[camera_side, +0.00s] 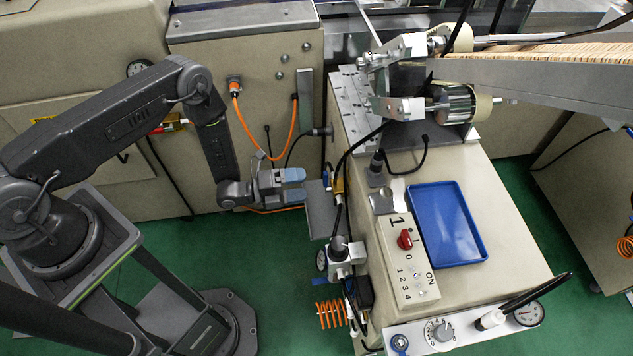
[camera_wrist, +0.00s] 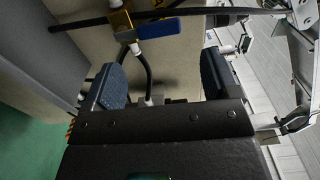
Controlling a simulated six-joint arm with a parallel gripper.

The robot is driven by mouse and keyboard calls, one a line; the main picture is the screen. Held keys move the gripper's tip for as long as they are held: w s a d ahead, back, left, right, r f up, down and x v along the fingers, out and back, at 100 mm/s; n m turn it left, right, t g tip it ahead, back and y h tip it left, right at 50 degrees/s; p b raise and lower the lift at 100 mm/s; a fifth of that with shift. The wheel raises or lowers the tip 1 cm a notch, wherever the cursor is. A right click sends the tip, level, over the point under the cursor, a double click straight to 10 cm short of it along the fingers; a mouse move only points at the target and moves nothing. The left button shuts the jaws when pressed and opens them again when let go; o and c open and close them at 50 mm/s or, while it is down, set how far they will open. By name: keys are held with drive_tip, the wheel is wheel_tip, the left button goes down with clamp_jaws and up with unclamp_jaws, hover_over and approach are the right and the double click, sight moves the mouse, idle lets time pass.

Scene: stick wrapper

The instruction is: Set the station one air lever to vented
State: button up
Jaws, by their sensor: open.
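A brass valve (camera_wrist: 121,21) with a flat blue lever (camera_wrist: 155,38) shows at the top of the wrist view. The lever reaches right from the valve body, ahead of my fingers. In the side view the brass valve (camera_side: 338,186) is on the left side of the machine marked 1, and its blue lever (camera_side: 327,178) shows small beside it. My gripper (camera_side: 303,184) is open and empty, just left of the valve and apart from it. Its two blue-padded fingers also show in the wrist view (camera_wrist: 163,77), with the lever beyond the gap between them.
A grey plate (camera_side: 320,210) stands close to my fingers, left of the valve. Black hoses run around the valve. A control panel (camera_side: 408,262) with a red knob and a blue tray (camera_side: 447,225) sit on the machine top. Another valve with a red lever (camera_side: 172,123) is behind my arm.

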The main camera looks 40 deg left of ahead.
drive_tip(key=v, duration=0.7)
drive_tip(key=shift+s, duration=0.2)
drive_tip(key=shift+w+a+r, duration=0.1)
drive_tip(key=shift+a, duration=0.05)
drive_tip(key=w+a+r+n+g+y, duration=0.1)
drive_tip(key=w+a+r+n+y, duration=0.2)
drive_tip(key=w+r, duration=0.45)
drive_tip(key=w+a+r+n+y, duration=0.2)
drive_tip(key=w+r+n+y, duration=0.25)
drive_tip(key=r, duration=0.55)
wheel_tip(320, 180, up, 9)
drive_tip(key=a+n+y, duration=0.2)
drive_tip(key=n+y, duration=0.2)
drive_tip(key=s+a+r+n+g+y, duration=0.1)
drive_tip(key=s+r+n+g+y, duration=0.2)
drive_tip(key=s+r+n, duration=0.75)
drive_tip(key=s+d+r+n+g+h, duration=0.1)
drive_tip(key=s+r+n, duration=0.1)
drive_tip(key=s, duration=0.7)
drive_tip(key=s+d+r+n+g, duration=0.2)
drive_tip(key=s+n, duration=0.1)
drive_tip(key=s, duration=0.6)
drive_tip(key=shift+h, duration=0.35)
